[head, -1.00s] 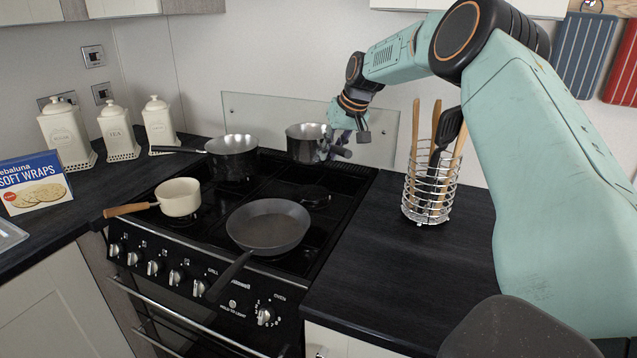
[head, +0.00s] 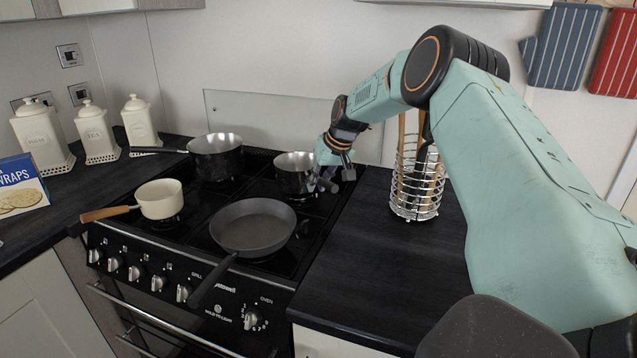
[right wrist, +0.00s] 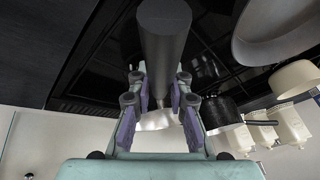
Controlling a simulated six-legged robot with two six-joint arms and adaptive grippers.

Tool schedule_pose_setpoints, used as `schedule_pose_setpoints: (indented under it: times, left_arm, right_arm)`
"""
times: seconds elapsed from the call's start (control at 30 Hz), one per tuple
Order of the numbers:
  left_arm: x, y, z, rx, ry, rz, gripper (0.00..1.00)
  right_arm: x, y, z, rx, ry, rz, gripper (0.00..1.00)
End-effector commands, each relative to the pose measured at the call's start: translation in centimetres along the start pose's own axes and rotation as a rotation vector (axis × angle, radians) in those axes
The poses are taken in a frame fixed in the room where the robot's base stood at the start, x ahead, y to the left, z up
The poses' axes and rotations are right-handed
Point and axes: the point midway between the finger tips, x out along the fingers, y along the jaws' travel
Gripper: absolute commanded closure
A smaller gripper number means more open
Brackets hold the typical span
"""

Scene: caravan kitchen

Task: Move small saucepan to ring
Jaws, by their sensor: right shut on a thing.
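A small steel saucepan (head: 293,172) is at the back right ring of the black hob (head: 325,215). It is upright, low over the ring; I cannot tell whether its base touches. My right gripper (head: 326,180) is at the pan's right side, shut on its dark handle. In the right wrist view the handle (right wrist: 165,40) lies between the fingers (right wrist: 160,100), with part of the shiny pan (right wrist: 156,120) behind them. The ring under the pan is mostly hidden. My left gripper is not in view.
A larger steel saucepan (head: 215,155) stands back left, a cream saucepan (head: 160,199) front left, and a frying pan (head: 253,228) front right on the hob. A wire utensil holder (head: 416,185) stands right of my gripper. The right worktop (head: 370,270) is clear in front.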

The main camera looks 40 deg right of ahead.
Motion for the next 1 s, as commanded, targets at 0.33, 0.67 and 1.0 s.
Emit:
schedule_pose_setpoints:
  times: [0.33,0.67,1.0]
  left_arm:
    - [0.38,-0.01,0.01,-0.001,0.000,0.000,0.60]
    - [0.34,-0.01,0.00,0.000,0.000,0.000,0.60]
    - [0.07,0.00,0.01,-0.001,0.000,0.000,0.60]
  right_arm:
    - [0.71,0.12,0.16,-0.002,0.005,0.000,1.00]
    - [0.77,0.13,0.30,-0.001,0.001,0.000,0.59]
    - [0.22,0.00,0.05,-0.001,0.001,0.000,0.59]
